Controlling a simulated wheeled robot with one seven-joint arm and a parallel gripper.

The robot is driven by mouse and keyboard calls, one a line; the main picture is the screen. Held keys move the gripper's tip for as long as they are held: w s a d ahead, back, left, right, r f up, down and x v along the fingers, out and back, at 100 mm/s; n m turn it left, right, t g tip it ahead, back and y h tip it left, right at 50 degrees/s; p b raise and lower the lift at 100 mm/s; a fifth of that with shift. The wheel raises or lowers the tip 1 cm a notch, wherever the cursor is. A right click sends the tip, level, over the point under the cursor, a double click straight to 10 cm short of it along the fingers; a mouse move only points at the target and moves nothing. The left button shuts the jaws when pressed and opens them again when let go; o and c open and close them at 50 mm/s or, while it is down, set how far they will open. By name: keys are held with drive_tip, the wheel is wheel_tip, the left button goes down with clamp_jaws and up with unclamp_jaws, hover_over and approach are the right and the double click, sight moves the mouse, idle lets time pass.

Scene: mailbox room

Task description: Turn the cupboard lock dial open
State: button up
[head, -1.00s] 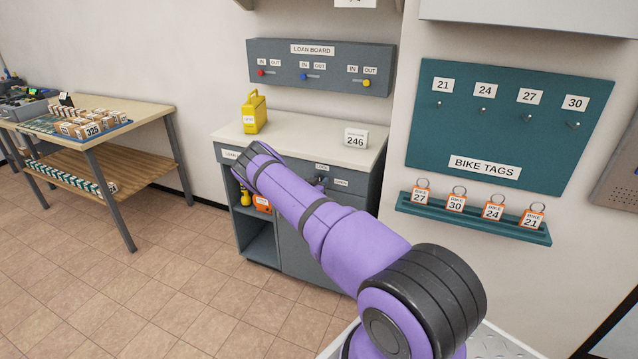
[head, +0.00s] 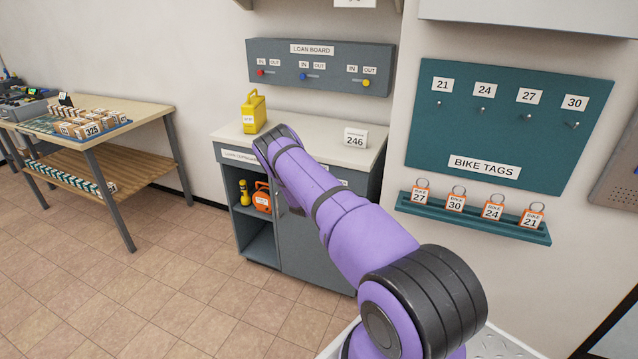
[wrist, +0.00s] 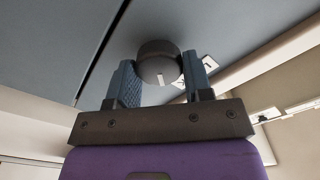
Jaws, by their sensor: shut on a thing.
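The lock dial (wrist: 157,50) is a dark round knob with a paler end face and a short white mark at its lower edge, in the wrist view. My gripper (wrist: 160,72) has one finger on each side of the dial and is shut on it. The grey cupboard (head: 300,245) stands under a pale counter in the head view, with its door closed. In the head view my arm hides the dial, my gripper and most of the dial's labels. A white label (wrist: 210,66) shows partly behind the right finger in the wrist view.
A yellow can (head: 253,112) and a 246 sign (head: 355,138) stand on the counter (head: 325,146). The open shelf left of the door holds an orange item (head: 262,198) and a yellow one (head: 244,192). A tag rack (head: 475,218) is at right. Floor at left is clear.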

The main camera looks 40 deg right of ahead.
drive_tip(key=shift+s+f+m, duration=0.1)
drive_tip(key=shift+m, duration=2.35)
drive_tip(key=shift+f+m, duration=0.1)
drive_tip(key=shift+m, duration=2.35)
drive_tip(key=o, duration=0.9)
drive_tip(key=v, duration=1)
drive_tip(key=shift+s+a, duration=0.15)
drive_tip(key=shift+a, duration=0.15)
